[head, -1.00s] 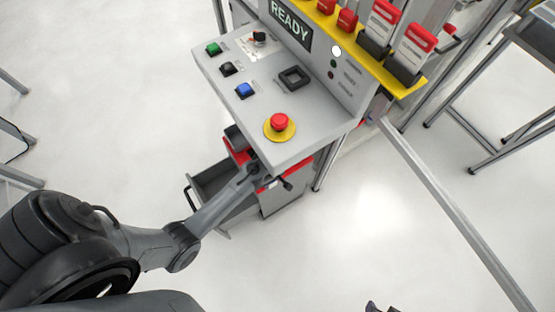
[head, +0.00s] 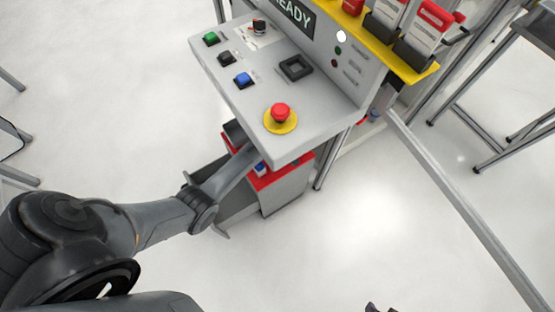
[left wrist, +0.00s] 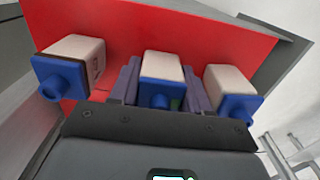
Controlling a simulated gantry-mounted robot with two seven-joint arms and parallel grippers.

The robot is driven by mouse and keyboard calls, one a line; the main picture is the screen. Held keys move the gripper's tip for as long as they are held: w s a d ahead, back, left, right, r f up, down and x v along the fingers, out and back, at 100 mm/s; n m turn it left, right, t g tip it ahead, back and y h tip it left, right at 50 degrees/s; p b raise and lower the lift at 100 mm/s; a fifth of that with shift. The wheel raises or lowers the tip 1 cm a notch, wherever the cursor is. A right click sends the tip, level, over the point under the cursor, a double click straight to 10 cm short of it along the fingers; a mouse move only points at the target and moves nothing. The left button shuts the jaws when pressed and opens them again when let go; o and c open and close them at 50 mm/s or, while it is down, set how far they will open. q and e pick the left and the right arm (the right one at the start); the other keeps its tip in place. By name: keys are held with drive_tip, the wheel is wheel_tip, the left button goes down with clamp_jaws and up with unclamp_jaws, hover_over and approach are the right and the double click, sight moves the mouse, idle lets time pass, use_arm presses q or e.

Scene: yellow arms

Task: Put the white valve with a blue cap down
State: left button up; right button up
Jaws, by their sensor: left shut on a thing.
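In the left wrist view, my left gripper (left wrist: 160,92) is shut on the middle white valve with a blue cap (left wrist: 160,67). One purple-grey finger is on each side of it. Two similar valves flank it, one on the left (left wrist: 77,55) and one on the right (left wrist: 235,88). A red surface (left wrist: 150,22) lies behind all of them; whether the held valve touches it I cannot tell. In the head view the console hides my left gripper. A small dark tip (head: 372,308) at the bottom edge may be my right gripper; its jaws cannot be made out.
The grey console (head: 325,120) with buttons and a red emergency stop (head: 280,112) overhangs the work spot. Below it stands a grey cabinet (head: 285,190) with a red top (head: 285,174) and an open drawer. A metal rail (head: 455,205) runs along the right. Open floor lies in front.

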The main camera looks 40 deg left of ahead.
use_arm(q)
drive_tip(key=shift+w, duration=0.1)
drive_tip(key=shift+f, duration=0.2)
drive_tip(key=o, duration=1.1)
drive_tip(key=shift+r, duration=0.1)
drive_tip(key=shift+r+p, duration=1.2)
drive_tip(key=shift+r, duration=1.65)
